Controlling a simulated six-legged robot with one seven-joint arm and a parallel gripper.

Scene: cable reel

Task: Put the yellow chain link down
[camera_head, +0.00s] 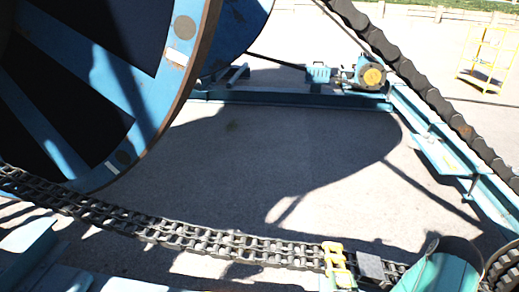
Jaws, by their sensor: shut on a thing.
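The yellow chain link (334,257) is at the lower right of the head view. It sits in line with the dark roller chain (200,238), at the chain's near run. I cannot tell whether it is joined to the chain or only rests against it. Its lower end runs toward the bottom edge of the picture. A grey block (371,267) is just to its right. I cannot make out my gripper in this view.
A big blue cable reel (170,90) fills the upper left. A blue frame (290,98) with a motor (371,76) stands behind. Another chain run (430,95) slopes down at right. Open shaded ground lies between.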

